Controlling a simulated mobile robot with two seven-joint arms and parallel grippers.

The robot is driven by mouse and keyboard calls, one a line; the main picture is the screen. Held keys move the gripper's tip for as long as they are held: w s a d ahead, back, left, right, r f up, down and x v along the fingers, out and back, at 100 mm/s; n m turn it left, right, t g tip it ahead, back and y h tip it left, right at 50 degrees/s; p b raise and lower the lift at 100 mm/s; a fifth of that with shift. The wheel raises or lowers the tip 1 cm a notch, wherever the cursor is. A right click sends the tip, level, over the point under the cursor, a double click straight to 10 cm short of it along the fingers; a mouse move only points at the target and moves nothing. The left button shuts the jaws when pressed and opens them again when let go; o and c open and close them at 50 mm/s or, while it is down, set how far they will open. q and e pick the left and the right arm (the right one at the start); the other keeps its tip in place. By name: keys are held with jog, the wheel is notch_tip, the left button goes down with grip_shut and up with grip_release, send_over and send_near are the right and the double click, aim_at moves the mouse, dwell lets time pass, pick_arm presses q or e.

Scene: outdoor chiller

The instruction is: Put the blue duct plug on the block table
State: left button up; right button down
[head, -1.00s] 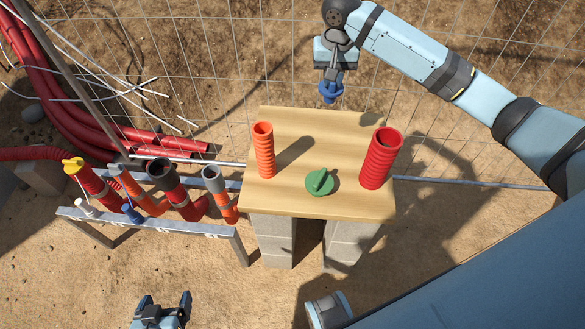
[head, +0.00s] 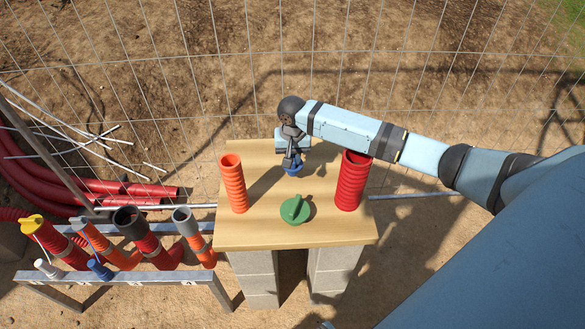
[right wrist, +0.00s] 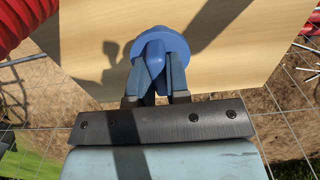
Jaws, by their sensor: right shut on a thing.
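The blue duct plug (head: 294,170) is in my right gripper (head: 291,160), over the back middle of the block table (head: 255,236). In the right wrist view the plug (right wrist: 160,47) is a round blue disc with a ridge handle, and the fingers of my right gripper (right wrist: 158,80) are shut on that handle. The wooden table top (right wrist: 240,25) lies beneath it. I cannot tell whether the plug touches the wood. My left gripper is out of view.
On the table stand an orange corrugated pipe (head: 234,185), a red corrugated pipe (head: 352,182) and a green plug (head: 295,209). A metal rack (head: 120,277) with several duct ends is at left. A wire fence runs behind. The table's front strip is clear.

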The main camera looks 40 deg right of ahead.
aim_at(293, 168)
notch_tip(293, 168, down, 4)
jog(key=shift+f, duration=0.25)
jog(key=c, duration=1.1)
grip_release()
jog(key=shift+f, duration=0.1)
